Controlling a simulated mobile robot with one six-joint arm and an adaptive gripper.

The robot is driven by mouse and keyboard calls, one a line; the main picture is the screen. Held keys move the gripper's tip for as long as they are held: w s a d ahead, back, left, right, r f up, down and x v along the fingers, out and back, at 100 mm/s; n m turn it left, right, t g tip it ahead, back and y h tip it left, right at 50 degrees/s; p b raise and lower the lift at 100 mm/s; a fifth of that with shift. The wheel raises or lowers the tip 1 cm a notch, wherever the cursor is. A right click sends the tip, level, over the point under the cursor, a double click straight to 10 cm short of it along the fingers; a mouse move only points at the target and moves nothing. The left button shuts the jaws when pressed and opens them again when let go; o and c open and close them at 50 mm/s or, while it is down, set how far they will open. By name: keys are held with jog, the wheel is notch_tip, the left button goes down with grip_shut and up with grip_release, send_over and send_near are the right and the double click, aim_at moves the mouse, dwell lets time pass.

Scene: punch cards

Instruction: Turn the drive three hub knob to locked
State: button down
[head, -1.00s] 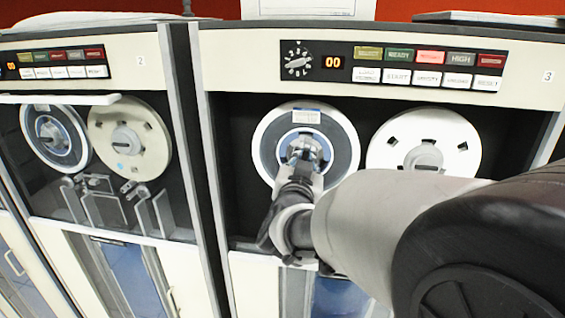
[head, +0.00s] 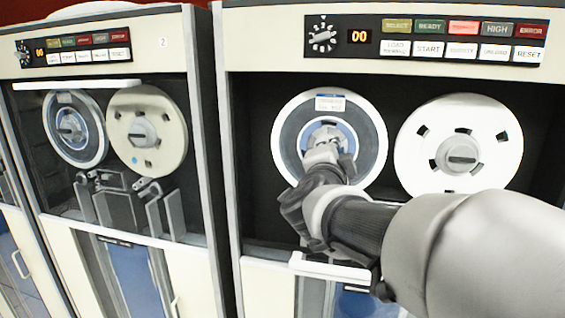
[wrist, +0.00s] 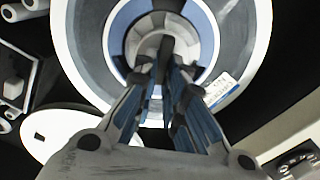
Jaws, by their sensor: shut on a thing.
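The drive three cabinet is at the right in the head view. Its left reel (head: 282,155) is dark grey with a white rim, a blue centre and a label at the top. My gripper (head: 325,140) reaches to the middle of this reel. In the wrist view my gripper (wrist: 166,72) is shut on the hub knob (wrist: 166,46), a dark bar on a light grey hub. The knob is mostly hidden behind my gripper in the head view, and I cannot read its locked marking. The reel also shows in the wrist view (wrist: 250,40).
A white reel (head: 415,130) with its own hub knob is close to the right of my gripper. Above are a dial (head: 322,37) and a row of buttons (head: 463,38). Drive two (head: 145,60) stands to the left. A white ledge (head: 320,266) lies below my wrist.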

jog(key=m+b, duration=0.2)
jog(key=m, duration=0.1)
jog(key=m+b, duration=0.1)
jog(key=shift+f+m, duration=0.3)
jog(key=shift+b, duration=0.3)
jog(key=c, duration=1.7)
grip_release()
jog(key=shift+o, duration=0.2)
jog(key=v, duration=1.2)
jog(key=shift+r, duration=0.1)
